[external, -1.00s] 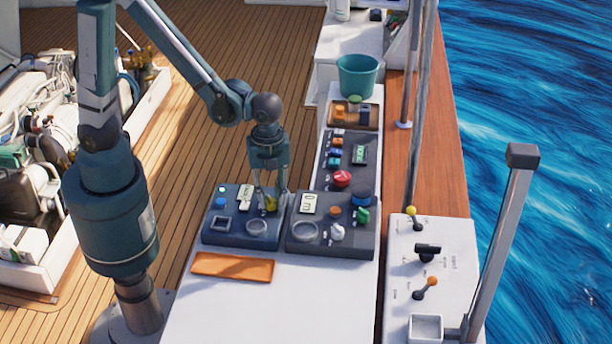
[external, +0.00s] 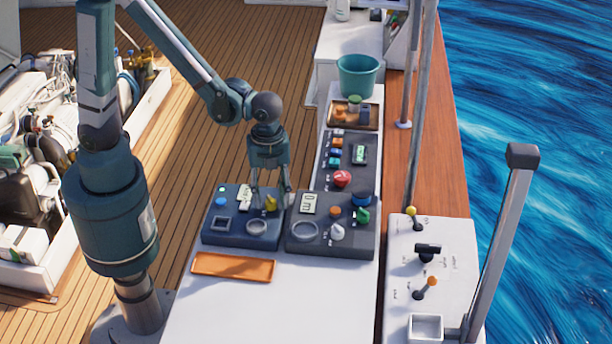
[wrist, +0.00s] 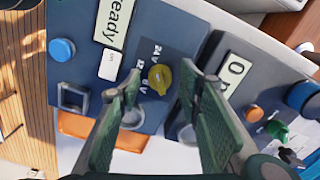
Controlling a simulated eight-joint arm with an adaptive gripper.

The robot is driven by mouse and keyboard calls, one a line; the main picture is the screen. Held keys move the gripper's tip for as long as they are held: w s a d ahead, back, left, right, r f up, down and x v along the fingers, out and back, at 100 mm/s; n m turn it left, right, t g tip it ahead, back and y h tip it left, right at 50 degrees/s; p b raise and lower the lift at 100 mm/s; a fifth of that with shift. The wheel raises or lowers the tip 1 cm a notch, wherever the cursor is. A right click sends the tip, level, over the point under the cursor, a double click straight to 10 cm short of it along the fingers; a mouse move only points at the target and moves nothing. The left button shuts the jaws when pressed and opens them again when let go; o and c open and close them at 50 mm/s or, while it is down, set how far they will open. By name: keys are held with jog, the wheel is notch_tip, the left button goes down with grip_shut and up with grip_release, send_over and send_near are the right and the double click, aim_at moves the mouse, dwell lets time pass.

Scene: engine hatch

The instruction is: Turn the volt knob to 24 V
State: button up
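The yellow volt knob (external: 270,202) is on the left dark blue panel (external: 234,238). In the wrist view the knob (wrist: 160,77) is beside the printed marks 24 V, 12 V and 0 V. I cannot tell for certain which mark it points at. My gripper (external: 272,198) hangs above this panel, fingers down. In the wrist view my gripper (wrist: 158,88) is open, one finger on each side of the knob, with gaps between fingers and knob. A display (wrist: 114,22) on the panel shows "ready".
A blue button (wrist: 62,49), a white switch (wrist: 109,65) and a round ring (external: 256,227) share the panel. A second dark panel (external: 345,250) with colored knobs stands close on the right. An orange tray (external: 232,266) lies in front.

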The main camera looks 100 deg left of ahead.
aim_at(270, 198)
notch_tip(270, 198, up, 12)
jog(key=shift+f, duration=0.15)
dwell(0.7)
dwell(0.5)
jog(key=s+a+r+n+t, duration=0.3)
jog(key=s+n, duration=0.4)
jog(key=s+a+r+n+t, duration=0.4)
jog(key=s+n, duration=0.3)
jog(key=shift+a, duration=0.25)
dwell(0.6)
jog(key=shift+s+r, duration=0.1)
dwell(1.7)
